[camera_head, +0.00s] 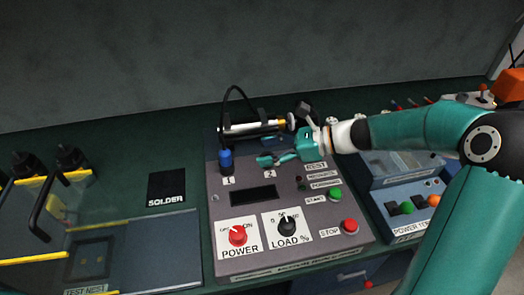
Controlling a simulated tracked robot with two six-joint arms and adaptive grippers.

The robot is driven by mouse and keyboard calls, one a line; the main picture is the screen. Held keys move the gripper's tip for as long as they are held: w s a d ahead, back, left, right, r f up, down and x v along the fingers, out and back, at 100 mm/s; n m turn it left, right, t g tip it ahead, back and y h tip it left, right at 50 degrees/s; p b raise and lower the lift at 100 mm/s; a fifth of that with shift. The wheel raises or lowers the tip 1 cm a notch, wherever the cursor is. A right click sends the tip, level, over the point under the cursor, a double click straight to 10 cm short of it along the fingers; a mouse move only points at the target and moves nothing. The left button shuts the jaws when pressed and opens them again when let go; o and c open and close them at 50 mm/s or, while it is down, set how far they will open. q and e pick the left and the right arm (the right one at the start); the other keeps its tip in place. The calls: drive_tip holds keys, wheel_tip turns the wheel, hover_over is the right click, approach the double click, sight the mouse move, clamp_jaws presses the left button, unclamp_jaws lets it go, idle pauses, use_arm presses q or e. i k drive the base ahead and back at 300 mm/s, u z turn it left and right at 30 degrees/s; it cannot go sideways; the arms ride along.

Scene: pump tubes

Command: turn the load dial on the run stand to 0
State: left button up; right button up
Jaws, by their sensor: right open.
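The run stand (224,200) is a grey sloped panel in the middle of the head view. Its load dial (287,228) is a black knob on a white plate marked 0, 50 and LOAD %; I cannot tell exactly where its pointer stands. My right gripper (266,160) is teal, open and empty. It is over the upper part of the panel, above and behind the load dial and apart from it. My left gripper is not in view.
A red power knob (237,235) is left of the dial. Green start (335,194) and red stop (349,225) buttons are at right. A tube (250,128) with a blue plug (225,160) lies at the back. A power test box (408,205) stands right.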

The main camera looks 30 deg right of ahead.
sight(287, 226)
drive_tip(key=k, duration=1)
